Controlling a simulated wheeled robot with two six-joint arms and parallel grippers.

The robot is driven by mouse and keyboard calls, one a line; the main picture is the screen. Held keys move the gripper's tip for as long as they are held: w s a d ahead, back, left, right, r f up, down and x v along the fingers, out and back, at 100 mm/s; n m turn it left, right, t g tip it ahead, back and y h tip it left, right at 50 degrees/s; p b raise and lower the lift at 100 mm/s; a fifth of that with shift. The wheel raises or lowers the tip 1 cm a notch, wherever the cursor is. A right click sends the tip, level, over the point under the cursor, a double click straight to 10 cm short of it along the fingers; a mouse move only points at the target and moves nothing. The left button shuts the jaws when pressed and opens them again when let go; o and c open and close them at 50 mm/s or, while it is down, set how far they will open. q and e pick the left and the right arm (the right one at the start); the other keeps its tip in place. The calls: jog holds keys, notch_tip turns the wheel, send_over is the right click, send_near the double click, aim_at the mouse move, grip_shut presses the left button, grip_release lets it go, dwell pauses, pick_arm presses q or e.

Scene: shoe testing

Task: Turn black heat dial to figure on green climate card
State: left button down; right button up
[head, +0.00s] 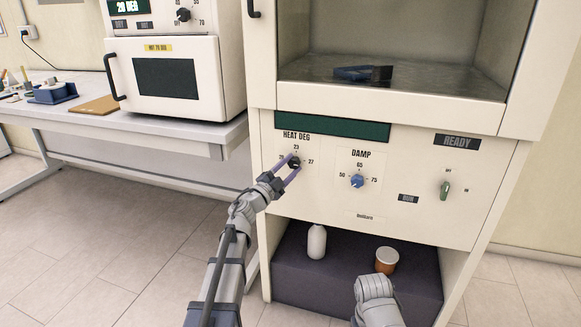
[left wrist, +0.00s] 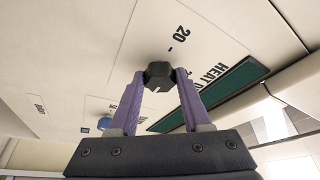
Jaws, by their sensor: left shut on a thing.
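The black heat dial (head: 294,163) sits on the cream cabinet panel under the label HEAT DEG, with 23 above it and 27 to its right. In the left wrist view, the dial (left wrist: 158,74) is between the purple fingers, near the figure 20. A small pale mark shows on it, but I cannot tell which figure it points at. My left gripper (head: 287,168) is shut on the dial, one finger on each side; it also shows in the left wrist view (left wrist: 159,80). I cannot make out a green climate card. My right gripper is out of view.
A dark green strip (head: 333,127) runs above.

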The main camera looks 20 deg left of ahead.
pick_arm(q)
jog(key=shift+c, duration=1.8)
grip_release()
jog(key=b+v, duration=0.1)
jog(key=v, duration=0.6)
jog(key=shift+s+b, duration=0.3)
jog(key=shift+s, duration=0.05)
jog(key=shift+a+f, duration=0.1)
jog(key=shift+f, duration=0.05)
